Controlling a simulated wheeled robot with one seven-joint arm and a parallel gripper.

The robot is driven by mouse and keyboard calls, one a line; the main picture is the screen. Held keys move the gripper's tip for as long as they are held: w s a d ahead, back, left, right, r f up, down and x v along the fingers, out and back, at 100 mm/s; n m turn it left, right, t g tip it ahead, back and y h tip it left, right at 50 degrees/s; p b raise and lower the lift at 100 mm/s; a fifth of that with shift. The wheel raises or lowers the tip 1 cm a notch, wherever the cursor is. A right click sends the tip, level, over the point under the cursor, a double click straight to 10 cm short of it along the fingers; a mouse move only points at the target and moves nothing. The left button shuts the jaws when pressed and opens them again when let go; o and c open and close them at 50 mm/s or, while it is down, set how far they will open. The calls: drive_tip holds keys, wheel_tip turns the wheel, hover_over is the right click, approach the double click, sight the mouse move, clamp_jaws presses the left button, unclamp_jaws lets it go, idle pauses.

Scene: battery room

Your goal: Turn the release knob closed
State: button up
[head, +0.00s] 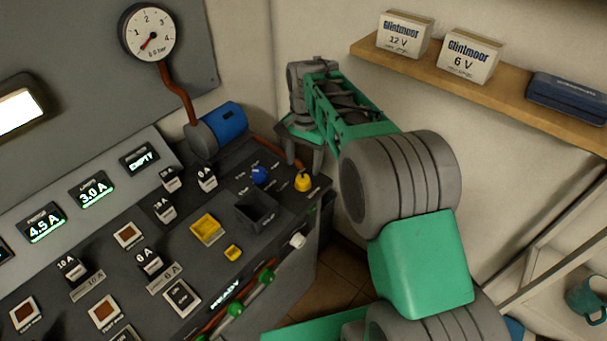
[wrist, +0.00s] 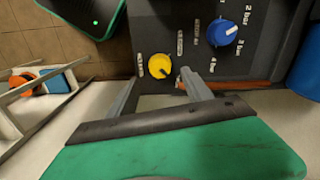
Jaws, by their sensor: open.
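A yellow knob (head: 303,182) stands near the right end of the dark console top. It also shows in the wrist view (wrist: 160,66), where small labels beside it are too blurred to read. A blue knob (head: 260,175) is left of it in the head view; in the wrist view the blue knob (wrist: 222,33) has bar markings around it. My gripper (head: 304,160) is open and empty, pointing down just behind the yellow knob. In the wrist view its fingers (wrist: 160,82) spread to both sides of the yellow knob's near edge, with no clear contact.
A round gauge (head: 148,33) joins a blue-ended cylinder (head: 228,122) by a brown pipe, left of my gripper. A black open box (head: 256,211) sits in front of the knobs. A wall shelf (head: 500,75) with battery boxes is at right.

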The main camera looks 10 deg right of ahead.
sight(303, 179)
wheel_tip(303, 179, down, 6)
drive_tip(key=shift+f+p, duration=0.1)
drive_tip(key=shift+p, duration=0.25)
drive_tip(key=shift+c, duration=0.5)
clamp_jaws()
